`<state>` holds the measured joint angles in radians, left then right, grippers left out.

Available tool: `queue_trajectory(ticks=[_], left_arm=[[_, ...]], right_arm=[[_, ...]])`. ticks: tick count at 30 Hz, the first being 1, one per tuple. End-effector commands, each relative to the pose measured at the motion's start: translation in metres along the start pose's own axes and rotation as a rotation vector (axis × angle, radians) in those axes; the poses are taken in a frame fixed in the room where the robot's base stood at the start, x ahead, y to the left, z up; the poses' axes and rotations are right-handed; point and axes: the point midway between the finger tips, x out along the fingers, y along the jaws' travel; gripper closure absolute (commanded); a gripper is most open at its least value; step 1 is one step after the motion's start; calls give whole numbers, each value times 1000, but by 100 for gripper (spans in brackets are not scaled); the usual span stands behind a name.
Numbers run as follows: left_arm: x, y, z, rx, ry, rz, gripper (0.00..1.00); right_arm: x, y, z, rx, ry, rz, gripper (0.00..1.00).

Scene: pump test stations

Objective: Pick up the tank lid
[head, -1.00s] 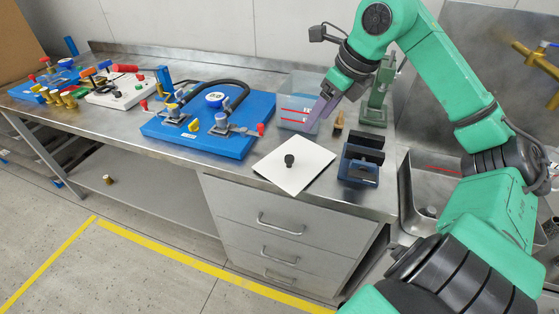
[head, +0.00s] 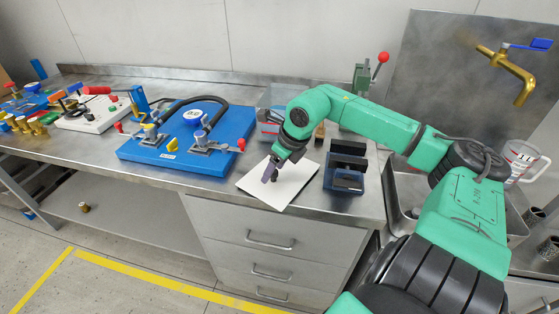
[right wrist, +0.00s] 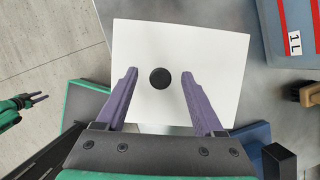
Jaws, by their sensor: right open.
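The tank lid (head: 295,187) is a white square plate with a black round knob (right wrist: 160,79), lying flat on the steel bench near its front edge. My right gripper (head: 270,177) is over the lid, pointing down at the knob and partly hiding it. In the right wrist view the purple fingers (right wrist: 160,74) are open, one on each side of the knob, with gaps to it. The tank (right wrist: 293,32), a bluish box with red lines and a "1L" label, is behind the lid. My left gripper (right wrist: 38,98) shows small at the left edge there.
A dark blue block with black bars (head: 346,168) stands right of the lid. A blue pump board (head: 185,150) with a black hose is to the left. A sink (head: 397,205) with a brass tap (head: 508,70) is at the right. Bare bench lies between board and lid.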

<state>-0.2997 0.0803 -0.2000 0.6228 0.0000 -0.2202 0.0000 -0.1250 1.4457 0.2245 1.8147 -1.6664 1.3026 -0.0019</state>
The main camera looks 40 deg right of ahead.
Motion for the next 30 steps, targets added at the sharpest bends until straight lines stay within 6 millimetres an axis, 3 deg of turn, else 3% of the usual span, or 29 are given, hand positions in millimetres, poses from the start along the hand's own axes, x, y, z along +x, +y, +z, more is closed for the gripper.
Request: queue_trajectory(ticks=[3,11,12,17,30], left_arm=[[7,0,0,0,1,0,54],[7,0,0,-1,0,0,54],[7,0,0,-1,0,0,54],[7,0,1,-1,-1,0,54],[7,0,2,0,-3,0,54]], right_arm=[[15,-2,-3,-1,7,-7,30],[17,-1,-1,3,0,-2,30],[17,-1,-1,3,0,-2,38],[17,-1,-1,3,0,-2,99],[7,-1,4,3,-3,-3,100]])
